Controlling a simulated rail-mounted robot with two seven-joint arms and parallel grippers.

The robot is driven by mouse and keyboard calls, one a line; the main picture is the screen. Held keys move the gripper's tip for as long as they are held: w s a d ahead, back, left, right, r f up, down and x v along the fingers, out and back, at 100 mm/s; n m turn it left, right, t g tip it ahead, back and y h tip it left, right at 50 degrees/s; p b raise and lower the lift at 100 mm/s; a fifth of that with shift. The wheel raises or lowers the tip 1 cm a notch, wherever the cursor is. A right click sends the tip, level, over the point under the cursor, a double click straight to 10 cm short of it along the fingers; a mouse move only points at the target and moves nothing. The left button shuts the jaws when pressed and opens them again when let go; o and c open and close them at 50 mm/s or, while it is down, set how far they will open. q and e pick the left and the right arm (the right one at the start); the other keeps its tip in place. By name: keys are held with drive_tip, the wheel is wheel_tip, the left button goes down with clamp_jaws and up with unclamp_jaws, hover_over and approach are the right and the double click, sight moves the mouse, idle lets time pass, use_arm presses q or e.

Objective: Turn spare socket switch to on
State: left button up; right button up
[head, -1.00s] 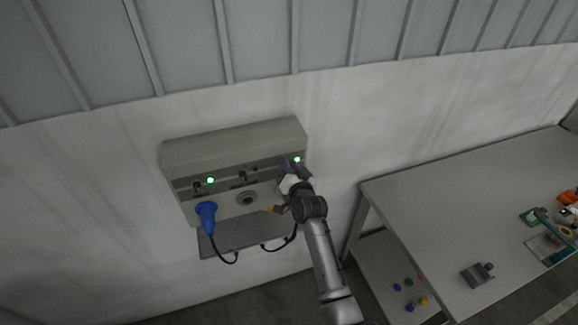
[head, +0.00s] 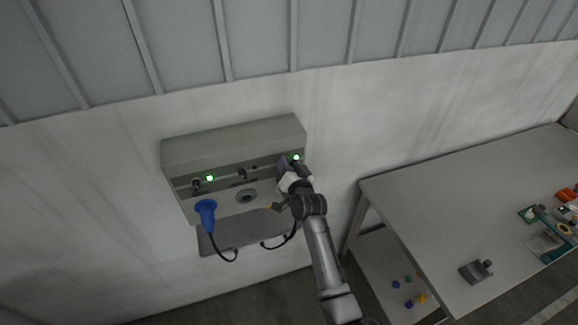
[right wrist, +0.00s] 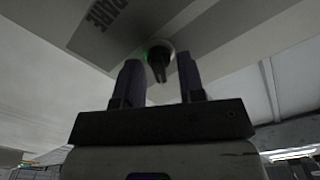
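The grey socket panel (head: 222,150) is on the wall. A small dark switch (head: 243,175) sits above the empty middle socket (head: 246,196), with an unlit lamp (head: 254,168) beside it. My right gripper (head: 284,163) is at the panel's right end, near a lit green lamp (head: 296,158). In the right wrist view my right gripper (right wrist: 159,68) is open, and a black knob (right wrist: 158,57) with a green glow shows between and beyond its fingertips; contact cannot be told. A dark label (right wrist: 105,20) ending in "ARE" is up and left of the knob. My left gripper is out of view.
A blue plug (head: 206,213) fills the left socket, below another switch (head: 196,184) and a lit green lamp (head: 210,178). Black cables hang under the panel. My right forearm hides the right socket. A grey table (head: 440,200) with tools stands at the right.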

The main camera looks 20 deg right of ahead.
drive_tip(key=shift+s, duration=0.1)
drive_tip(key=s+b, duration=0.1)
drive_tip(key=s, duration=1.2)
drive_tip(key=shift+s+a, duration=0.2)
drive_tip(key=shift+s, duration=0.15)
